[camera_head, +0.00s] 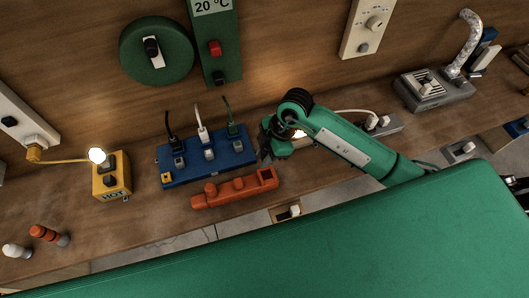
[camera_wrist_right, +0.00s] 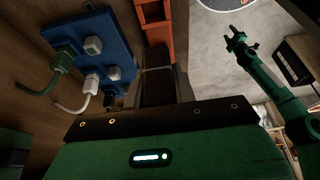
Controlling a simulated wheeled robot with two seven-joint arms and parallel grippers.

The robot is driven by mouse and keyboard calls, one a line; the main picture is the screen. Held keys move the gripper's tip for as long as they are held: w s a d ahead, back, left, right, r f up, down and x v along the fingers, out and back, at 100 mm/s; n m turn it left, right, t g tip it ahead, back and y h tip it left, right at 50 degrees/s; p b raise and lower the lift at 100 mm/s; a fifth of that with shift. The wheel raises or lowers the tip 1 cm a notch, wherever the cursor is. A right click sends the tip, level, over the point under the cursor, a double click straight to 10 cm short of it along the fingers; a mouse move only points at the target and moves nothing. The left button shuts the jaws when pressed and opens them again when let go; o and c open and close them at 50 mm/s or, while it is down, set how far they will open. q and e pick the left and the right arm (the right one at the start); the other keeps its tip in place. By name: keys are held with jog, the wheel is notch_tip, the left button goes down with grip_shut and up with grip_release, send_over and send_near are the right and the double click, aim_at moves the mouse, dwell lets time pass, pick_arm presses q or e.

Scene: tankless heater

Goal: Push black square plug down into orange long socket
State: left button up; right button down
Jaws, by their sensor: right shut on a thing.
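The orange long socket (camera_head: 235,187) lies on the wooden counter in front of the blue power strip, with a square opening at its right end. My right gripper (camera_head: 265,156) is just behind and above that right end, pointing down. In the right wrist view it is shut on a dark block, the black square plug (camera_wrist_right: 157,86), between its fingers. The orange socket (camera_wrist_right: 155,22) shows just beyond the fingertips there. Whether the plug touches the socket is hidden. A green arm with a small dark gripper (camera_wrist_right: 237,40), apparently my left, shows at right in the wrist view; its jaws are unclear.
The blue power strip (camera_head: 222,167) with several plugs and cords is close beside the right gripper. A yellow HOT box (camera_head: 112,184) stands to the left. A white strip (camera_head: 383,130) lies behind my right arm. The counter's front edge is close to the orange socket.

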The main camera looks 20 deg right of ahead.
jog(key=shift+r, duration=0.15)
jog(key=b, duration=0.2)
send_over(261, 176)
jog(key=d, duration=0.1)
jog(key=shift+d+f, duration=0.15)
jog(key=shift+f, duration=2.15)
jog(key=shift+f+b, duration=0.3)
jog(key=shift+f, duration=0.05)
jog(key=shift+f, duration=0.1)
jog(key=shift+f+b, duration=0.7)
jog(key=shift+f, duration=0.85)
jog(key=shift+f, duration=0.7)
jog(key=shift+r, duration=0.15)
jog(key=shift+r+p, duration=0.55)
jog(key=shift+r, duration=0.05)
